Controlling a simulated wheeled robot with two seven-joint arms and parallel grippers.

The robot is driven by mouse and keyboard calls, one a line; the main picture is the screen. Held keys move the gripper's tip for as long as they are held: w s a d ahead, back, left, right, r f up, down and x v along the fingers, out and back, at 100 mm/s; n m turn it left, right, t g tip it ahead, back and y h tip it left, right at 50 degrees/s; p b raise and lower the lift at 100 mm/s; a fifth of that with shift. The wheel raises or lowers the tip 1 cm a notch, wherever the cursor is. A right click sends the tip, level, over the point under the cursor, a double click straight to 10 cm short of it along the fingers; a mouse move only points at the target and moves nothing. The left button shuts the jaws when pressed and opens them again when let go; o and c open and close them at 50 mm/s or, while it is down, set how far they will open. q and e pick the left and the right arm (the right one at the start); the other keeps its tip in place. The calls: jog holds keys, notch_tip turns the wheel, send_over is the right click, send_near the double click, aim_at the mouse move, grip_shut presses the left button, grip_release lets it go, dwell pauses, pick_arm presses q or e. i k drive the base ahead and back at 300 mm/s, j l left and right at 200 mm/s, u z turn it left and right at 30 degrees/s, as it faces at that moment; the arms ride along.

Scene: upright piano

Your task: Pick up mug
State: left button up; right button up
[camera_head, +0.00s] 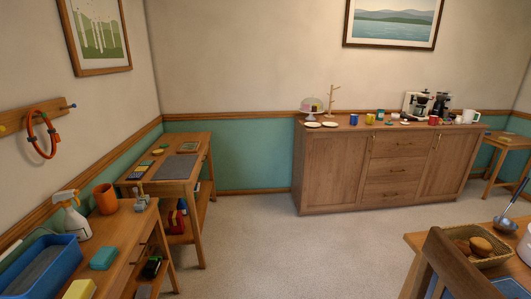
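Several small mugs stand on the wooden sideboard (331,165) against the far wall. A blue mug (354,119) stands left of a red mug (370,119). Another red mug (433,120) stands further right, by the coffee machine. A small green and yellow item (380,115) stands behind the left red mug; I cannot tell if it is a mug. Which mug the task means is not shown. Neither of my grippers is in view.
Open floor (275,240) lies before the sideboard. A workbench (170,187) and a shelf with an orange pot (105,198), spray bottle (73,215) and blue bin (42,268) line the left. A chair (455,262) and a table with a bread basket (462,233) fill the lower right.

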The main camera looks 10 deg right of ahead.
aim_at(354, 118)
jog(key=i+l+z, duration=0.2)
jog(key=i, duration=0.35)
jog(key=i+j+z, duration=0.15)
jog(key=i, duration=0.4)
jog(key=i+z, duration=0.2)
jog(key=i, duration=0.35)
jog(key=i+j+z, duration=0.15)
jog(key=i, duration=0.4)
jog(key=i+j+z, duration=0.2)
jog(key=i, duration=0.35)
jog(key=j, duration=0.1)
